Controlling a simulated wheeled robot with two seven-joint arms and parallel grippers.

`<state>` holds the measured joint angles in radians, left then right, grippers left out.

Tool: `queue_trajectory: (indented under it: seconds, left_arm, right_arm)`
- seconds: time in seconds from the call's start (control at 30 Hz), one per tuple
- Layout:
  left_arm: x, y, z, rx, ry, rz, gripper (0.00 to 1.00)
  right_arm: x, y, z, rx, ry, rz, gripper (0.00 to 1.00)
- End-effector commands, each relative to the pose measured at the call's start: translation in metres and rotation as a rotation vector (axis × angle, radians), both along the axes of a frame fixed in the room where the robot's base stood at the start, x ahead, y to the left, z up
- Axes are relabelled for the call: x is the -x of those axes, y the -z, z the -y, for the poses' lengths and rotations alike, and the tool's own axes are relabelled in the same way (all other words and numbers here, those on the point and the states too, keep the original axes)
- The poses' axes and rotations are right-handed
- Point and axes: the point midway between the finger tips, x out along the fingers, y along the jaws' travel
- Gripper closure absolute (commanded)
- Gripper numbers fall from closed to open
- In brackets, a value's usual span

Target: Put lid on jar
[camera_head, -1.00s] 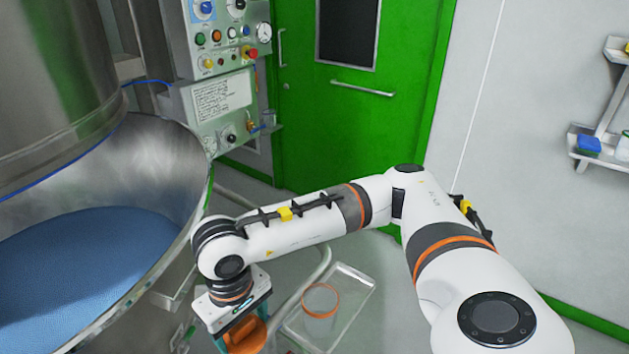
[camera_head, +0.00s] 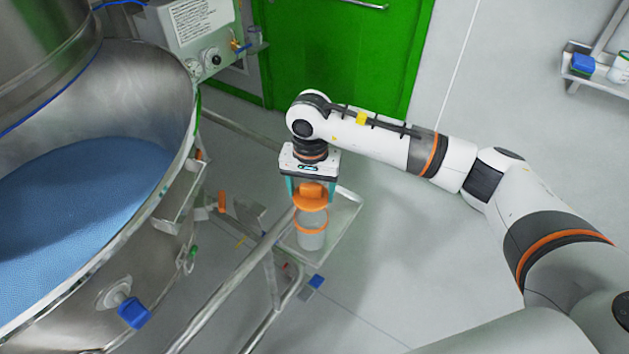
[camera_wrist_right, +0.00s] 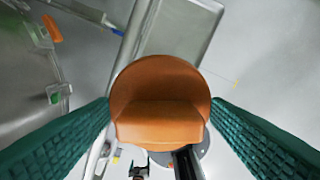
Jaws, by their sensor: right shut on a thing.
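The orange lid (camera_head: 311,198) is a round disc with a raised grip block. My right gripper (camera_head: 311,187) is shut on it and holds it just above and behind the jar in the head view. The lid also fills the middle of the right wrist view (camera_wrist_right: 160,100), between the green ribbed fingers. The jar (camera_head: 311,240) is clear with an orange rim and stands upright on a metal tray (camera_head: 347,214). The jar's opening is partly hidden by the lid. In the head view the lid appears apart from or barely over the rim; contact cannot be told. My left gripper is not in view.
A large steel vessel (camera_head: 150,225) with blue material stands at the left. A metal rail (camera_head: 235,281) runs close to the tray's left side. A control panel (camera_head: 203,30) is behind. The floor right of the tray is clear.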

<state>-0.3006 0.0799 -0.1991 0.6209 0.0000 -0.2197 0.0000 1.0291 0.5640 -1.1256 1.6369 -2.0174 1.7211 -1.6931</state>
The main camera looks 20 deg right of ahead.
Motion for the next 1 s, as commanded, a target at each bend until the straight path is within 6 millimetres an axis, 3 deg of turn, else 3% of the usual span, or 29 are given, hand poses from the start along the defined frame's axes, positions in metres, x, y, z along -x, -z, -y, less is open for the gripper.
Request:
queue_trajectory:
  seconds: [0.6, 1.0]
  left_arm:
    - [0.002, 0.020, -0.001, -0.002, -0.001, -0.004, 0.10]
    - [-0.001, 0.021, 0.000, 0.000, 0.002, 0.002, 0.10]
  right_arm:
    - [0.000, 0.043, 0.000, 0.000, 0.003, -0.001, 0.51]
    - [0.000, 0.048, 0.000, 0.000, 0.002, 0.000, 0.51]
